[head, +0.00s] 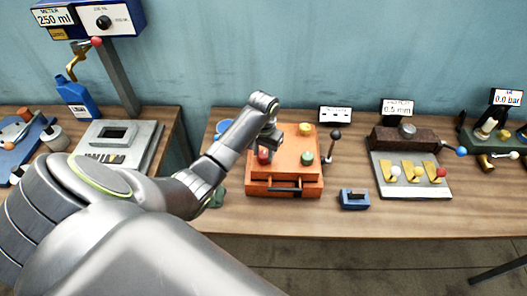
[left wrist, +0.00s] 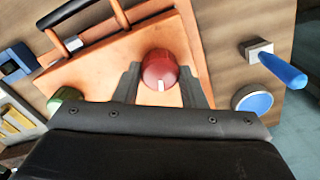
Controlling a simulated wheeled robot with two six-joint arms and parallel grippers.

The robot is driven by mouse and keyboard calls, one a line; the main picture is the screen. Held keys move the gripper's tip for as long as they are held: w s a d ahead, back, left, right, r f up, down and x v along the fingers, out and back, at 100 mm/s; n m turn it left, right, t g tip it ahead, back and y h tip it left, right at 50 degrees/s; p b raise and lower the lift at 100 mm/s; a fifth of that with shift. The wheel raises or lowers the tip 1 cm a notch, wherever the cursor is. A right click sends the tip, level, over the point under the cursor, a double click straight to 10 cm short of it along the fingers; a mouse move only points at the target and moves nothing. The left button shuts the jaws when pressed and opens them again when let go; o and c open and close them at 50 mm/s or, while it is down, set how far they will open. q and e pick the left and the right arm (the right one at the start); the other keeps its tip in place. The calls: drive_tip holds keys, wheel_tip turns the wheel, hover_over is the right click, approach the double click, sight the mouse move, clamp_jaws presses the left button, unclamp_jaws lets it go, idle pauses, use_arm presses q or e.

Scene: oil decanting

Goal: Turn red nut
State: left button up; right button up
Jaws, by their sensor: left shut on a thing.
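The red nut (head: 263,157) sits on the left front part of the orange box's top (head: 285,172). My left gripper (head: 266,148) reaches down over it from the left. In the left wrist view the round red nut (left wrist: 158,66) with a white mark lies between the two dark fingers of my left gripper (left wrist: 159,76), which are shut on it. My right gripper is in neither view.
A black-knobbed lever (head: 336,135) stands right of the box, and a small blue block (head: 354,200) lies at its front right. A blue-handled tool (left wrist: 283,70) and a blue round piece (left wrist: 254,102) are close by. The table front (head: 300,222) is clear.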

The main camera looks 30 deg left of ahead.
use_arm(q)
drive_tip(key=shift+n, duration=1.5)
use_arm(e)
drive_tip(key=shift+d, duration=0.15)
use_arm(q)
drive_tip(key=o, duration=1)
